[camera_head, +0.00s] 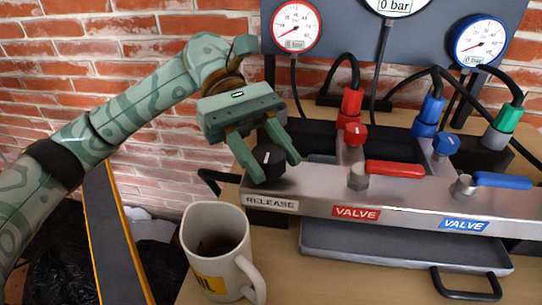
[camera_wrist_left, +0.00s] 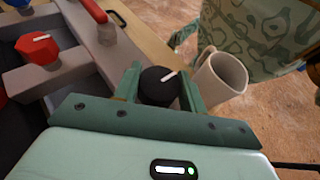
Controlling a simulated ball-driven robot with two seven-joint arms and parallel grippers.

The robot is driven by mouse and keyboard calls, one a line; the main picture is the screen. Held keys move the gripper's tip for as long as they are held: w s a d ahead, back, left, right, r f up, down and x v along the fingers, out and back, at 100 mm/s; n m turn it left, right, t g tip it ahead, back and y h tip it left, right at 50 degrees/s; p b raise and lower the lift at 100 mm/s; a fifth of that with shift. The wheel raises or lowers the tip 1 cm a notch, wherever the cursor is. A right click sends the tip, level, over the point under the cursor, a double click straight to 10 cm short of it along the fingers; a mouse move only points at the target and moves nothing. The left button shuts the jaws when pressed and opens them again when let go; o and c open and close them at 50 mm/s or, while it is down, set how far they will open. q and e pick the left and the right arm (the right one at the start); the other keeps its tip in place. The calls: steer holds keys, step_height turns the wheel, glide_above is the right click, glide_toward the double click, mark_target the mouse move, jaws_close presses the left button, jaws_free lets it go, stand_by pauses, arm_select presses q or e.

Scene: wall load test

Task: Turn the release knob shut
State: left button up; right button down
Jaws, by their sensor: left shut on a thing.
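The release knob (camera_head: 269,160) is black with a white pointer line. It sits at the left end of the grey metal manifold (camera_head: 315,187), above the RELEASE label (camera_head: 271,202). My left gripper (camera_head: 276,168) has its two green fingers on either side of the knob and is shut on it. In the left wrist view the knob (camera_wrist_left: 158,86) stands between the fingers, its white line slanting up to the right. My right gripper is not in view.
A white mug (camera_head: 219,252) stands just in front of the manifold's left end. A red valve handle (camera_head: 394,169) and a blue valve handle (camera_head: 502,180) lie to the right. Gauges, including a red-rimmed one (camera_head: 296,26), hang behind. A grey tray (camera_head: 400,248) sits in front.

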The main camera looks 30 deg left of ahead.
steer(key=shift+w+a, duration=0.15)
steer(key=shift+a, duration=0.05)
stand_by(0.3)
arm_select(q)
steer(key=o, duration=1)
steer(key=shift+w, duration=0.1)
steer(key=b+v, duration=0.1)
steer(key=v, duration=1.5)
steer(key=shift+w, duration=0.1)
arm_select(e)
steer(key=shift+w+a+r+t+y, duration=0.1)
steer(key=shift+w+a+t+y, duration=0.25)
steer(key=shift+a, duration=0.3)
